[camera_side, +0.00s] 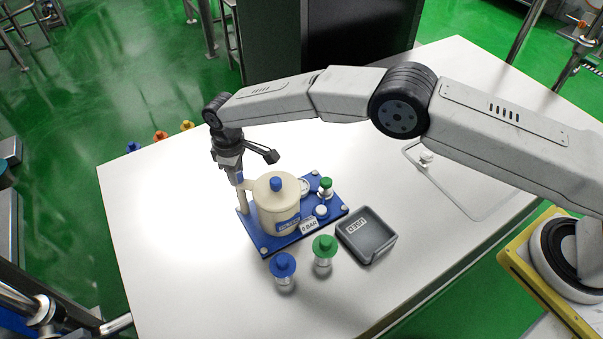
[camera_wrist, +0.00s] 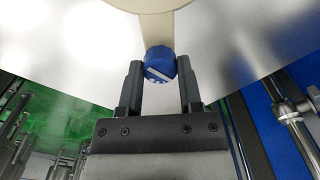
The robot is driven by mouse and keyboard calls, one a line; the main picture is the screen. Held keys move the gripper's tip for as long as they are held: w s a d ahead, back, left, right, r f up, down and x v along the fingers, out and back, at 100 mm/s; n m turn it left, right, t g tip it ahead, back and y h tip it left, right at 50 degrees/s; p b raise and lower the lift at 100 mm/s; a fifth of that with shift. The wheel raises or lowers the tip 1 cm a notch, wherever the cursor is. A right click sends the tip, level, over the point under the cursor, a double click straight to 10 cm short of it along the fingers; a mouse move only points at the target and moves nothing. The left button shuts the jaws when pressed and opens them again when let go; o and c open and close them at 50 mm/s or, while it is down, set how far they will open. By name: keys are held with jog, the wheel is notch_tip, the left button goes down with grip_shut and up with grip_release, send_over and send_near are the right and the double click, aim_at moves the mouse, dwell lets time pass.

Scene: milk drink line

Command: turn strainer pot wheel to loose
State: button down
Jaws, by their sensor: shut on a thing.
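The strainer pot (camera_side: 268,206) is a cream cylinder with a blue lid knob and a blue label. It stands upright on a blue base plate (camera_side: 273,244). A cream arm reaches out from its left side. The wheel (camera_wrist: 159,62), a small blue faceted knob with white marks on its face, shows at the end of a cream stem in the wrist view. My gripper (camera_wrist: 158,70) is shut on the wheel, one finger on each side. In the side view my gripper (camera_side: 238,178) points down at the pot's left side, and the wheel is mostly hidden there.
A green-capped fitting (camera_side: 326,186) and a "BAR" sign (camera_side: 309,226) are on the plate. In front stand a blue-capped bottle (camera_side: 283,270) and a green-capped bottle (camera_side: 324,249). A dark tray (camera_side: 367,236) marked "USED" lies to the right. The white table (camera_side: 170,250) is clear on the left.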

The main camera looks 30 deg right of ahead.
jog(key=n, duration=0.5)
jog(key=shift+n, duration=0.4)
jog(key=shift+c, duration=1.3)
grip_release()
jog(key=shift+r, duration=3.9)
